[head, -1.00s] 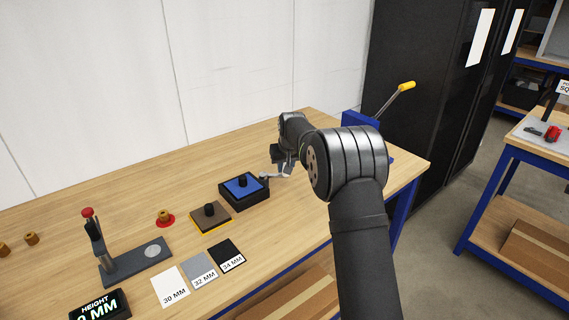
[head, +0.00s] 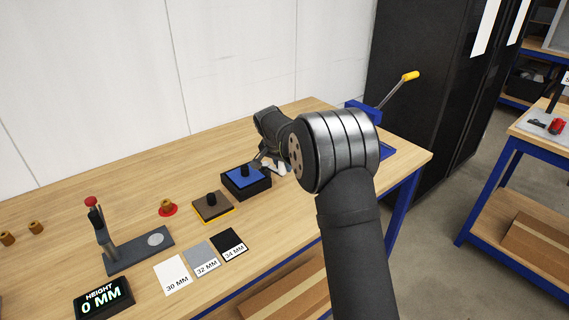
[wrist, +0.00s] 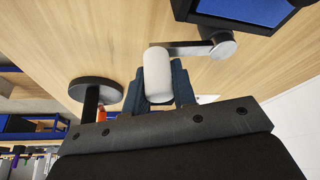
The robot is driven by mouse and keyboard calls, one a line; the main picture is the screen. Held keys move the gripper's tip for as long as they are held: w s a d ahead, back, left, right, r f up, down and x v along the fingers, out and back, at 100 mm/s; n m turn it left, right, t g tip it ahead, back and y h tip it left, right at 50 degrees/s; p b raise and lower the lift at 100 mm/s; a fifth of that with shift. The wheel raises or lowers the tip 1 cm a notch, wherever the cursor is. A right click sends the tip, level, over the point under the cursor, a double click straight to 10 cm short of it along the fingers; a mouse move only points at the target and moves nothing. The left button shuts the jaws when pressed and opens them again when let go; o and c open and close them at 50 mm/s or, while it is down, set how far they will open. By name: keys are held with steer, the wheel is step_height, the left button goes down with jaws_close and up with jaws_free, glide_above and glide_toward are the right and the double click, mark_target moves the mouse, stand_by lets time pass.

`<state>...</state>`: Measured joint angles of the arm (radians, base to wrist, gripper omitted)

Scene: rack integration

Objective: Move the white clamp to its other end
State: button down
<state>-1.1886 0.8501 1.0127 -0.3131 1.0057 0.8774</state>
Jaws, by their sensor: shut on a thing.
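The white clamp's handle (wrist: 157,75) is a pale rounded cylinder on a grey lever, which runs to a round metal pivot (wrist: 222,45) beside a black block. My gripper (wrist: 161,88) is shut on this handle, with one finger on each side of it. In the head view, my gripper (head: 261,161) is low beside the blue-topped black block (head: 246,182), at its far right side. A small white part of the clamp (head: 279,168) shows there; my arm hides much of the rest.
A brown block with a black knob (head: 212,207) stands left of the blue-topped block. Labelled cards (head: 203,258), a height gauge (head: 140,250) and its display (head: 104,298) are nearer. A blue fixture with a yellow-tipped lever (head: 410,76) is at the right.

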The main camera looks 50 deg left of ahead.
steer(key=shift+s, duration=0.1)
stand_by(0.4)
steer(key=c, duration=1.2)
jaws_free()
steer(key=v, duration=1.7)
steer(key=shift+s+d+r, duration=0.1)
steer(key=shift+s+r, duration=0.05)
steer(key=shift+r, duration=0.05)
steer(key=shift+f, duration=0.1)
steer(key=x, duration=1.7)
steer(key=shift+w+f, duration=0.1)
steer(key=shift+w, duration=0.1)
